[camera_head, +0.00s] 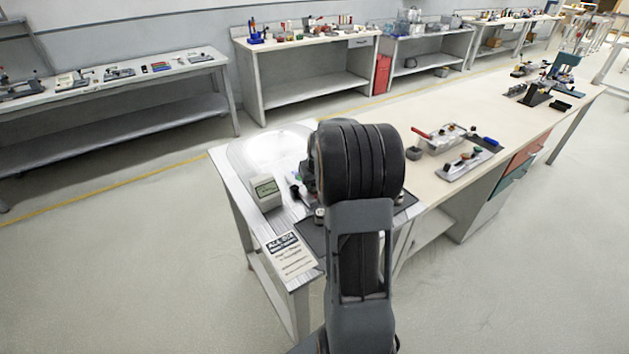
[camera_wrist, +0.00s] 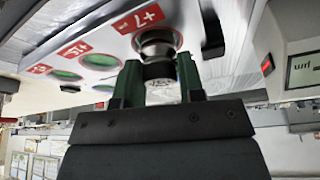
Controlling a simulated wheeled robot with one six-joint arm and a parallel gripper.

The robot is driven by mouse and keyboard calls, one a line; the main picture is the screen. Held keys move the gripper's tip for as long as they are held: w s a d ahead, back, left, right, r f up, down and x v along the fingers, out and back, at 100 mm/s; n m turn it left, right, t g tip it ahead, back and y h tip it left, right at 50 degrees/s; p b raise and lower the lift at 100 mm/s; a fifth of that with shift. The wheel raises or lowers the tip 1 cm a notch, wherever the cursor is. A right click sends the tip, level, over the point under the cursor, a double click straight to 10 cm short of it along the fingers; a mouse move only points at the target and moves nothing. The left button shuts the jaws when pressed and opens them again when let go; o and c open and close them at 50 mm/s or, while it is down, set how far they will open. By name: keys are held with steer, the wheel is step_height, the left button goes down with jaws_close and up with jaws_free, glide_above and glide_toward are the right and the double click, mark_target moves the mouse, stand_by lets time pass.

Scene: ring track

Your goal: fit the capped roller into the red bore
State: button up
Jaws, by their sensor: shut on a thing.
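In the wrist view, my gripper (camera_wrist: 159,74) is shut on a dark capped roller (camera_wrist: 158,48) between its two green fingers. The far end of the roller is at a bore in a pale plate (camera_wrist: 108,32), beside a red label reading +7. Whether it is inside the bore or just against its mouth, I cannot tell. Further bores with green inner walls, such as one bore (camera_wrist: 101,61), lie to the left, each beside a red label. In the head view, my arm hides the gripper, the roller and the bores.
A small gauge box with a screen (camera_head: 264,192) stands on the near table, left of my arm. A printed card (camera_head: 289,255) lies at the table's front edge. Fixtures and tools (camera_head: 462,162) stand on the long bench to the right. Open floor lies at the left.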

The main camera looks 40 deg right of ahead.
steer(key=shift+f, duration=0.15)
steer(key=o, duration=1.2)
steer(key=shift+c, duration=0.2)
steer(key=v, duration=1.4)
steer(key=shift+f, duration=0.1)
